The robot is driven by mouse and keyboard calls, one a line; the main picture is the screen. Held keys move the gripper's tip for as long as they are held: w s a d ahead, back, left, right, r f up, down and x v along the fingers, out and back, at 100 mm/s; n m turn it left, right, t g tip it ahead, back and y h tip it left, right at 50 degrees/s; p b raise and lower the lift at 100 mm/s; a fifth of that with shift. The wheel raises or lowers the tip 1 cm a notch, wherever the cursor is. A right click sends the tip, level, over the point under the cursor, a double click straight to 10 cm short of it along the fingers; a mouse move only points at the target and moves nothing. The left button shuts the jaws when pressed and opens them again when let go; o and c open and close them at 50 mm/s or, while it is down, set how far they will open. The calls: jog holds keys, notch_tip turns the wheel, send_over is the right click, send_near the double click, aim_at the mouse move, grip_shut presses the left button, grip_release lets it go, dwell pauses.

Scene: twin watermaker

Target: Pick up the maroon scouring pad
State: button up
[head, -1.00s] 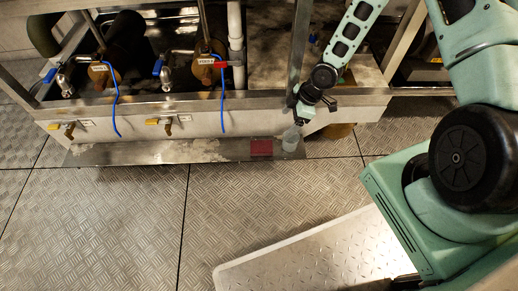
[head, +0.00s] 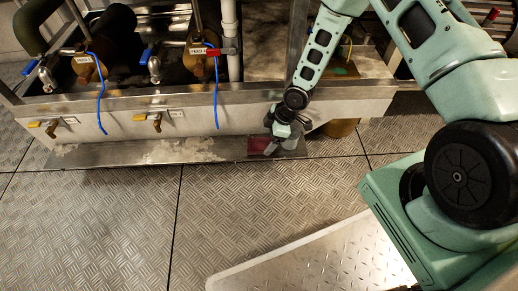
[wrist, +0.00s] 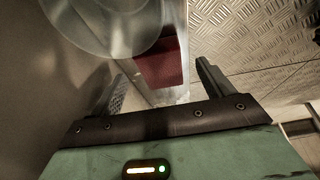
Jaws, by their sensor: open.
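The maroon scouring pad (head: 257,146) lies flat on the narrow metal ledge (head: 120,153) at the foot of the frame in the head view. My gripper (head: 272,143) is over the pad's right side and hides part of it. In the wrist view the pad (wrist: 162,66) lies ahead, between the lines of the two open fingers (wrist: 160,78). The fingers are empty. I cannot tell how high they are above the pad.
A clear round vessel (wrist: 105,22) stands close by the pad and covers part of it in the wrist view. The frame's pale front panel (head: 190,122) rises behind the ledge. Blue-handled valves (head: 150,60) sit farther left. The tread-plate floor (head: 110,220) in front is clear.

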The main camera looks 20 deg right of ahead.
aim_at(265, 145)
jog(key=b+x, duration=0.1)
jog(key=x, duration=0.1)
jog(key=shift+a+f, duration=0.2)
jog(key=shift+f, duration=0.15)
jog(key=shift+c, duration=0.3)
jog(key=c, duration=1)
jog(key=shift+r, duration=0.1)
jog(key=shift+s+r+p, duration=0.15)
jog(key=shift+r+p, duration=0.4)
jog(key=shift+p, duration=0.3)
notch_tip(265, 145, up, 7)
jog(key=p, duration=0.4)
jog(key=shift+f, duration=0.1)
jog(key=s+a+p, duration=0.2)
jog(key=s+a, duration=0.1)
jog(key=s, duration=0.6)
jog(key=s+a+p, duration=0.3)
jog(key=s, duration=0.6)
jog(key=shift+s+f, duration=0.3)
jog(key=shift+f, duration=0.2)
